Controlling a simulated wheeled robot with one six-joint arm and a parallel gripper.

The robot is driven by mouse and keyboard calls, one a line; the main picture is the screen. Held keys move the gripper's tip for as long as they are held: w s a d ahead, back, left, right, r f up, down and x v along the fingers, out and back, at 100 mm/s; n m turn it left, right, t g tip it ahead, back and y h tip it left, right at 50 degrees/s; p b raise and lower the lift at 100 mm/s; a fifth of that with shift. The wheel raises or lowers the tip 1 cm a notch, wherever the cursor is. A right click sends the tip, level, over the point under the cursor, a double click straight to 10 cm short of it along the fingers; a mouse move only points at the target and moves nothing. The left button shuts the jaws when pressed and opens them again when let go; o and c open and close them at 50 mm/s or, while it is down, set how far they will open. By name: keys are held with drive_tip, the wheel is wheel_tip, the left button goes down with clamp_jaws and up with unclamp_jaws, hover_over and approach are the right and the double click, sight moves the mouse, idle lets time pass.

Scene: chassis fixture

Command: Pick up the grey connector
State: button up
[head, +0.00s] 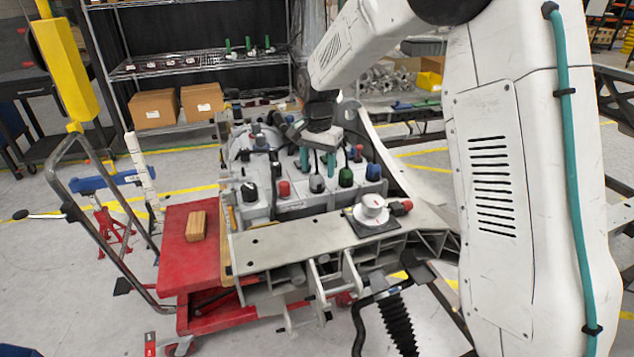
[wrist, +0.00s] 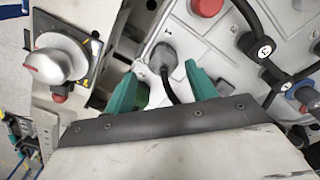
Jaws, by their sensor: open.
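The grey connector (wrist: 163,54) sits upright on the light grey unit in the wrist view, with a black cable running from it toward my gripper. It also shows in the head view (head: 317,183), in a row with other coloured connectors. My gripper (wrist: 158,72) is open and empty, its two teal fingers apart on either side of the cable. The connector lies at or just beyond the fingertips, and I see no contact. In the head view my gripper (head: 318,162) is just behind the connector. The gripper's dark palm edge hides the cable's lower part.
A red connector (head: 284,188) is on its left and a green one (head: 346,177) on its right, with a blue one (head: 373,171) beyond. Cabled plugs (wrist: 264,47) crowd the wrist view's right side. A white round knob (head: 371,207) stands on the metal frame in front.

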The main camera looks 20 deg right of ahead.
sight(317, 174)
drive_tip(key=f, duration=0.4)
drive_tip(key=shift+w, duration=0.25)
clamp_jaws()
drive_tip(key=shift+r, duration=0.15)
drive_tip(key=shift+r, duration=0.5)
wheel_tip(317, 174, up, 2)
drive_tip(key=shift+r, duration=0.15)
drive_tip(key=s+r, duration=0.1)
drive_tip(key=s, duration=1.5)
drive_tip(key=shift+a+r, duration=0.25)
drive_tip(key=shift+a, duration=0.1)
